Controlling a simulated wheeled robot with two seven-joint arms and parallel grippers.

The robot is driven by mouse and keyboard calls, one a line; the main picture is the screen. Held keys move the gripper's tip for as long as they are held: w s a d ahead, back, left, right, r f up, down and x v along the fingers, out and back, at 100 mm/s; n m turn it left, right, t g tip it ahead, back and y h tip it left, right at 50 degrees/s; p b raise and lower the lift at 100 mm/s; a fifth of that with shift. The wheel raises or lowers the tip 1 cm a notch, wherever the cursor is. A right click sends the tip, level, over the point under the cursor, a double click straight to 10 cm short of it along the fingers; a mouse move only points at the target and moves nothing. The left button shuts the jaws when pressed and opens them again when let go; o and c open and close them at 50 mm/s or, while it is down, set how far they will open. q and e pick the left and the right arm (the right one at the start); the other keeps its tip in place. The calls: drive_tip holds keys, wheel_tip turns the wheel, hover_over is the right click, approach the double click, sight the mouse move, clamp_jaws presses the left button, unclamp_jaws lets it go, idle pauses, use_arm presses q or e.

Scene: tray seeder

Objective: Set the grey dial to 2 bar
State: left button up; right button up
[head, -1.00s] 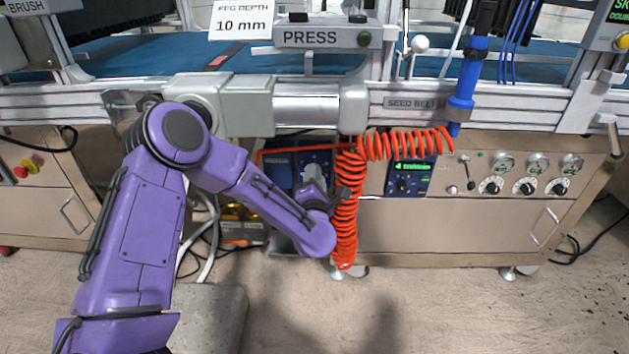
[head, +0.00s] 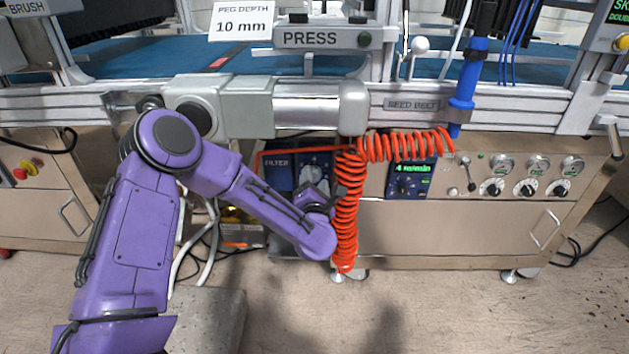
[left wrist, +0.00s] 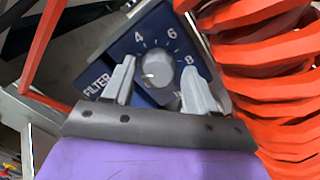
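The grey dial (left wrist: 156,68) is on a blue panel (left wrist: 110,72) marked FILTER, with 4, 6 and 8 visible around it. A small pale mark shows at the dial's lower left; the 2 cannot be made out. My left gripper (left wrist: 158,80) is open, with one finger on each side of the dial in the left wrist view. Contact with the dial cannot be told. In the head view the blue panel (head: 278,172) is under the press, and my left gripper (head: 322,190) is in front of it, partly hidden. My right gripper is not in view.
A red coiled hose (head: 346,215) hangs close to the right of my left gripper and also fills the right of the left wrist view (left wrist: 270,75). A grey cylinder housing (head: 240,108) is above. A speed display (head: 412,168), gauges and black knobs are further right.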

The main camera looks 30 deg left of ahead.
use_arm(q)
drive_tip(key=shift+r, duration=0.15)
drive_tip(key=shift+d, duration=0.1)
drive_tip(key=p+v, duration=0.1)
drive_tip(key=v, duration=0.9)
drive_tip(key=shift+s+p, duration=0.2)
drive_tip(key=shift+p, duration=0.2)
